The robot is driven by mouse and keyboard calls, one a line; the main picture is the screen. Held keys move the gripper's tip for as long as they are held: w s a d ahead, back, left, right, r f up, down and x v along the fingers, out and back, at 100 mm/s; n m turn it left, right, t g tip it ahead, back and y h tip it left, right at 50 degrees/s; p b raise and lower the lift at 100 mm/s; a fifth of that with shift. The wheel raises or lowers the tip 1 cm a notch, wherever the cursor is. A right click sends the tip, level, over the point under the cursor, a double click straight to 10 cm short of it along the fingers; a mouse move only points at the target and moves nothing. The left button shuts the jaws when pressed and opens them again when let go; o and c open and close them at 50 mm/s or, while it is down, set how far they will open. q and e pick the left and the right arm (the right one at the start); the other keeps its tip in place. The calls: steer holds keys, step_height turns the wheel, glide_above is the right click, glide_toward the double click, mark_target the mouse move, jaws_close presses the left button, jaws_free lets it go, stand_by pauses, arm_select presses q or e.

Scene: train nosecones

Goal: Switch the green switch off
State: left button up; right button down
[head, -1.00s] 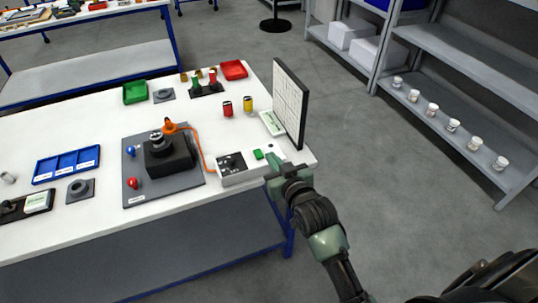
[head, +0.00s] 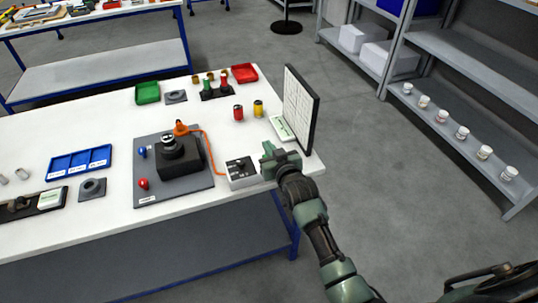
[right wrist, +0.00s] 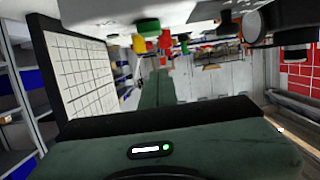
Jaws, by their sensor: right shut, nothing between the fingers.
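The white control box (head: 243,181) with a dark knob panel sits near the front right edge of the table. My right gripper (head: 268,153) is shut and empty at the right end of this box, low over it. My left gripper is not in view.
A gridded board (head: 301,108) stands upright just right of the gripper. An orange cable (head: 205,148) runs from the box to the black block (head: 180,160) on a grey plate. Red and yellow cans (head: 238,112) stand behind. Floor right of the table is clear.

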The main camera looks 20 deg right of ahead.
step_height(320, 180, down, 4)
steer(key=shift+s+r, duration=0.1)
steer(key=shift+s, duration=0.05)
stand_by(0.3)
steer(key=shift+f, duration=0.45)
steer(key=shift+r+p, duration=0.4)
steer(key=shift+r, duration=0.1)
steer(key=r+p, duration=0.2)
steer(key=r, duration=0.1)
steer(key=shift+w+r+p, duration=0.3)
steer(key=shift+r+p, duration=0.1)
steer(key=r+b+v, duration=0.1)
steer(key=b+v, duration=0.1)
steer(key=v, duration=0.7)
steer(key=shift+r, duration=0.15)
